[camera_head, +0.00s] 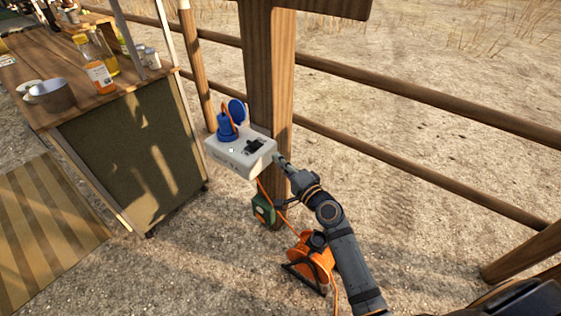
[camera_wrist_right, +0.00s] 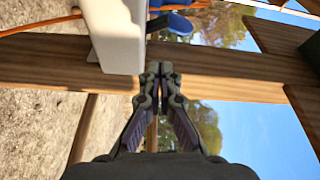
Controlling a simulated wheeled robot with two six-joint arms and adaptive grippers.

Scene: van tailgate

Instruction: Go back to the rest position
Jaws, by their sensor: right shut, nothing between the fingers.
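My right gripper (camera_head: 281,160) is shut and empty, at the right side of the white box (camera_head: 236,163) mounted on the wooden post. In the right wrist view the closed fingertips (camera_wrist_right: 160,70) are close to the white box (camera_wrist_right: 115,35); I cannot tell whether they touch it. A blue plug (camera_head: 226,127) with an orange cable sits on top of the box. A round blue lid (camera_head: 237,110) stands open behind it. A dark switch or socket shows on the box's top face. My left gripper is not in view.
The wooden post (camera_head: 270,70) and fence rails (camera_head: 430,95) stand behind the box. A counter (camera_head: 95,95) with bottles and a pot is at the left. Open sandy ground lies right.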

